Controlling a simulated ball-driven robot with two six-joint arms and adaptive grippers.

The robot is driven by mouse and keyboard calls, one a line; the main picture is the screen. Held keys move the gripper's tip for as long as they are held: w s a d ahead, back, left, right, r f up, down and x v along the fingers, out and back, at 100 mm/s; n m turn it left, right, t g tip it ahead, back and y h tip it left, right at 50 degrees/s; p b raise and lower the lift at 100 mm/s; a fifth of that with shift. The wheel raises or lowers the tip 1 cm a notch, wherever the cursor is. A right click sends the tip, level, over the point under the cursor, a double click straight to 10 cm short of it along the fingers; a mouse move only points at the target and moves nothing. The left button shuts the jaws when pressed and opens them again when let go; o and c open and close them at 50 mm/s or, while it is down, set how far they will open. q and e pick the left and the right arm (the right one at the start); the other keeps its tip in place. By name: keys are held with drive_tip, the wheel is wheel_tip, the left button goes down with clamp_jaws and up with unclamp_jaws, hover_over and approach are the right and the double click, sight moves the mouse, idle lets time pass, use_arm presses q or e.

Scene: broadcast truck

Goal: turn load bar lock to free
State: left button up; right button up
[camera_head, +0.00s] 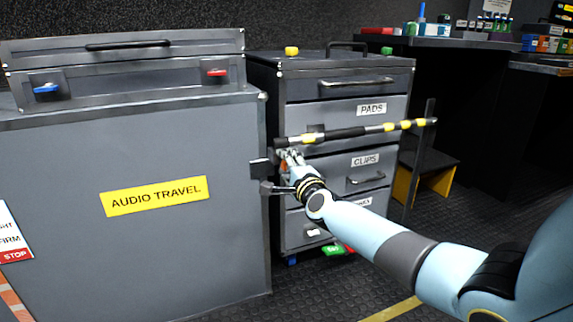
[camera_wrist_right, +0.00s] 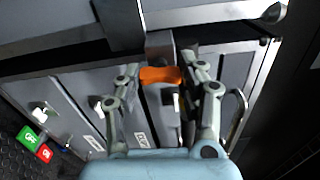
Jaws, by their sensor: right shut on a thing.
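The load bar (camera_head: 350,132) is black, silver and yellow and runs across the front of the drawer cabinet, above the drawer marked CLIPS. In the right wrist view an orange lock lever (camera_wrist_right: 160,75) lies crosswise between my fingers, on a grey bracket. My right gripper (camera_head: 287,155) reaches to the bar's left end, beside the cabinet's left edge. In the wrist view the right gripper (camera_wrist_right: 162,78) is shut on the orange lever. In the head view the fingers mostly hide the lever. I cannot read any lock marking. My left gripper is not in view.
A large grey case (camera_head: 150,240) marked AUDIO TRAVEL stands close on the left. The drawer cabinet (camera_head: 345,66) is behind the bar. A black step with yellow sides (camera_head: 430,165) stands right of it. Floor is open at front right.

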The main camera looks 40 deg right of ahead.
drive_tip(key=shift+f, duration=0.15)
drive_tip(key=o, duration=1.2)
drive_tip(key=shift+c, duration=0.2)
drive_tip(key=v, duration=1.2)
